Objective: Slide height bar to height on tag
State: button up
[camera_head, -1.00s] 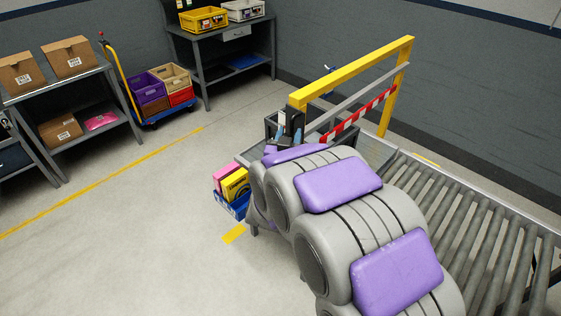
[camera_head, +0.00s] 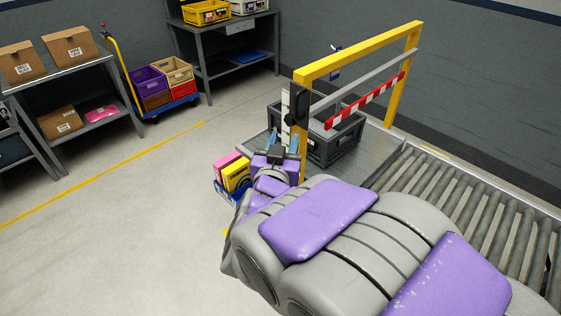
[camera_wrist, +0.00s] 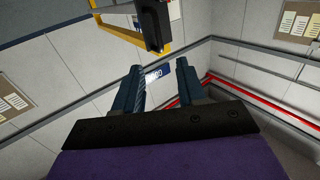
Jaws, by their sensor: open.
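A yellow gantry frame (camera_head: 352,56) stands over the conveyor in the head view. The red-and-white striped height bar (camera_head: 365,101) hangs across it, below a grey crossbar (camera_head: 365,79). A black slider handle (camera_head: 297,106) sits on the left post, beside a white strip (camera_head: 285,106). My gripper (camera_head: 281,143) is low beside that post, with its blue fingers pointing up. In the wrist view my gripper (camera_wrist: 160,82) is open and empty. The black handle (camera_wrist: 152,26) appears beyond the fingertips, apart from them. I cannot make out a height tag.
A dark grey crate (camera_head: 338,140) sits under the bar on the metal table, beside the rollers (camera_head: 470,205). Pink and yellow boxes (camera_head: 234,176) stand in a blue bin near my gripper. Shelves, a trolley (camera_head: 170,108) and clear floor lie to the left.

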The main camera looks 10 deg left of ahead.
jog(key=shift+s+a+b, duration=0.15)
jog(key=shift+s+b, duration=0.75)
jog(key=shift+s, duration=0.4)
jog(key=shift+f, duration=0.1)
jog(key=s+d+f+n+g+y, duration=0.3)
jog(key=s+d+f+g+y, duration=0.15)
jog(key=s+f+g, duration=0.55)
jog(key=s+d+f+m+g+h, duration=0.1)
jog(key=s+d+g, duration=0.4)
jog(key=s+d, duration=0.3)
jog(key=s+d+f+m+g+h, duration=0.1)
jog(key=s+d+g, duration=0.3)
jog(key=s+d, duration=0.4)
jog(key=s+f+h, duration=0.1)
jog(key=s, duration=0.4)
jog(key=shift+s+f+g, duration=0.15)
jog(key=shift+s+g, duration=0.25)
